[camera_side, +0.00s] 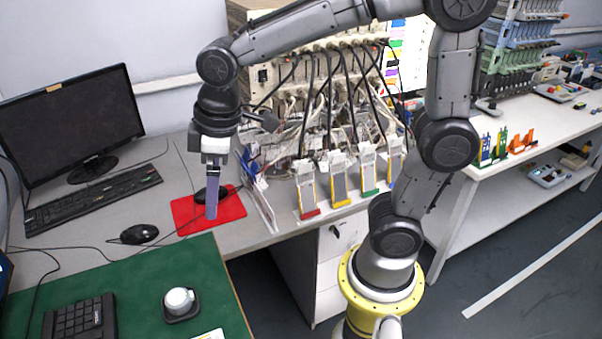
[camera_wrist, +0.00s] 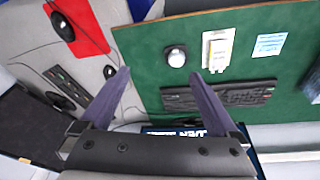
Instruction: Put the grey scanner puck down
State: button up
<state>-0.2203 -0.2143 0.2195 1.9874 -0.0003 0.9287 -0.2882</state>
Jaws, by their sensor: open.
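The grey scanner puck (camera_side: 179,300) is a pale, rounded piece sitting on a dark square base (camera_side: 182,316) on the green mat (camera_side: 130,274). The puck also shows in the wrist view (camera_wrist: 176,57), upper middle, between the lines of my two fingers and beyond their tips. My gripper (camera_side: 211,214) points down in front of the red mat in the side view, well apart from the puck. In the wrist view my gripper (camera_wrist: 159,73) has its two purple-grey fingers spread wide with nothing between them.
A black keyboard (camera_side: 80,320), a white-and-yellow card (camera_wrist: 217,48) and a pale blue note (camera_wrist: 269,45) lie on the green mat. A mouse (camera_side: 139,234) and the red mat (camera_side: 228,207) lie behind. Several upright pouch cell holders (camera_side: 339,180) stand to the right.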

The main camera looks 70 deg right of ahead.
jog(key=s+d+m+t, duration=0.1)
jog(key=s+d+m, duration=0.2)
jog(key=s, duration=0.4)
jog(key=s+d+r+m+t, duration=0.1)
jog(key=s+d+m+t, duration=0.1)
jog(key=s+d, duration=0.2)
jog(key=s, duration=0.3)
jog(key=shift+s+r+m+h, duration=0.2)
jog(key=shift+m+h, duration=0.1)
jog(key=shift+m, duration=0.1)
jog(key=shift+o, duration=0.3)
